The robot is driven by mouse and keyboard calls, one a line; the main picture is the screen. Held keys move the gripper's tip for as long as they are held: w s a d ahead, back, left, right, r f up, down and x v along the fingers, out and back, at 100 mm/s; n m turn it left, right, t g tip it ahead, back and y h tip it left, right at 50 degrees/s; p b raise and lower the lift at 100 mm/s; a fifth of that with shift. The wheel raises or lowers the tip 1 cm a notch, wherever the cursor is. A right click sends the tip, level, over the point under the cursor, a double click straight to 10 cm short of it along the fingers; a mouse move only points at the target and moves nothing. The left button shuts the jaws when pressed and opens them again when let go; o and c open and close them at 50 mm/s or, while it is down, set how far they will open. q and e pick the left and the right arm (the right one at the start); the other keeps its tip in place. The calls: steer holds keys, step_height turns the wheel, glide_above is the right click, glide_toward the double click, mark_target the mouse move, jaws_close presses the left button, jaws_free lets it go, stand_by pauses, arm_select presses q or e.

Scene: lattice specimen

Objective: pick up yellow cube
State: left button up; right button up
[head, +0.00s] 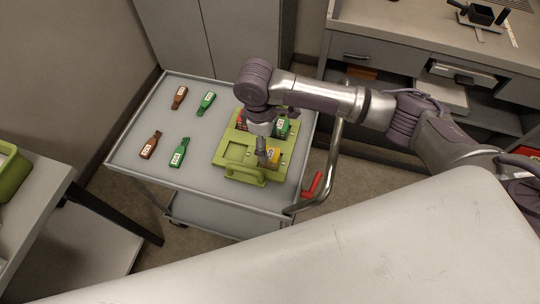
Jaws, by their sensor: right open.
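A small yellow block (274,154) sits in the near right part of the green tray (232,151), partly hidden by my gripper. It bears a light label; I take it for the yellow cube. My right gripper (264,158) points down over the tray, right beside the block's left side. Its jaws are open, and I cannot tell whether they touch the block. A green item (282,128) and a partly hidden red item (241,118) are in the tray's far part. My left gripper is not in view.
The tray stands on a grey cart (150,108) with a raised rim. Two brown bottle-shaped items (150,146) and two green ones (180,152) lie left of the tray. A handle rail (333,165) runs on the cart's right.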

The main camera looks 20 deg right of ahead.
mark_target(270, 153)
steer(key=shift+s+d+f+p, duration=0.1)
steer(key=shift+d+f+p, duration=0.1)
steer(key=shift+f, duration=1.3)
steer(key=shift+s+d+f+p, duration=0.1)
steer(key=shift+f+p, duration=0.05)
steer(key=shift+f, duration=1.3)
steer(key=shift+w, duration=0.1)
steer(key=c, duration=1.2)
